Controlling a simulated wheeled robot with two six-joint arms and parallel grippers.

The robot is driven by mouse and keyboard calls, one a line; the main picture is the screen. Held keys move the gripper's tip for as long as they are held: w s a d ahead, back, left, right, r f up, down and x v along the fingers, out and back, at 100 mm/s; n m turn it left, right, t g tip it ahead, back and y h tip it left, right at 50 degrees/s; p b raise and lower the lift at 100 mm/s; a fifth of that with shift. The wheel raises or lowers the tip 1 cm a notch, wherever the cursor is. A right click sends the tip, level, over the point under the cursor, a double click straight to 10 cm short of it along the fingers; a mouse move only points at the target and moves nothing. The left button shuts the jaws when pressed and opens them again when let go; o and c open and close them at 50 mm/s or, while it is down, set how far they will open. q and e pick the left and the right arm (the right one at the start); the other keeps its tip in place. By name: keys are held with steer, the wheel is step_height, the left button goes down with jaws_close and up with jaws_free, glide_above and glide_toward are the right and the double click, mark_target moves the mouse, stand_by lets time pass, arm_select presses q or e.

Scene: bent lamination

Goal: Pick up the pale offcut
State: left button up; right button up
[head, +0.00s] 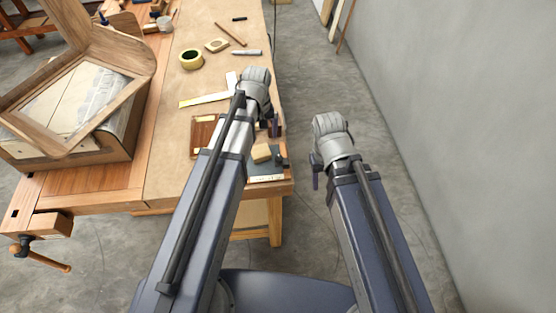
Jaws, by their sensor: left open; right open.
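A small pale wood block (261,153), which looks like the pale offcut, lies near the front right corner of the workbench. It rests on or beside a dark grey flat piece (267,168), just right of my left forearm. My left gripper (272,128) is over the bench's right edge, a little beyond the block and apart from it. It is open, largely hidden by its own wrist, and nothing shows in it. My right gripper (315,175) is open and hangs over the floor, right of the bench, partly hidden by its wrist.
A brown wood panel (203,133) and a pale square (203,99) lie left of my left arm. A yellow tape roll (191,59) and a marker-like tool (246,52) lie farther back. A bent wood form (120,120) stands at the left. A grey wall (450,110) bounds the right; floor between is clear.

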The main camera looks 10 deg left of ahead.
mark_target(260, 151)
arm_select(q)
steer(key=shift+w+a+n, duration=0.1)
steer(key=shift+w+n, duration=0.2)
steer(key=shift+a+f+b, duration=0.1)
steer(key=shift+f+b, duration=0.2)
steer(key=shift+f, duration=0.05)
step_height(260, 151, down, 2)
steer(key=shift+f+b, duration=0.1)
steer(key=shift+b, duration=0.95)
steer(key=f+b, duration=0.5)
steer(key=shift+s+a+f, duration=0.1)
steer(key=shift+s, duration=0.1)
steer(key=c, duration=1.2)
steer(key=shift+r, duration=0.2)
steer(key=shift+c, duration=0.2)
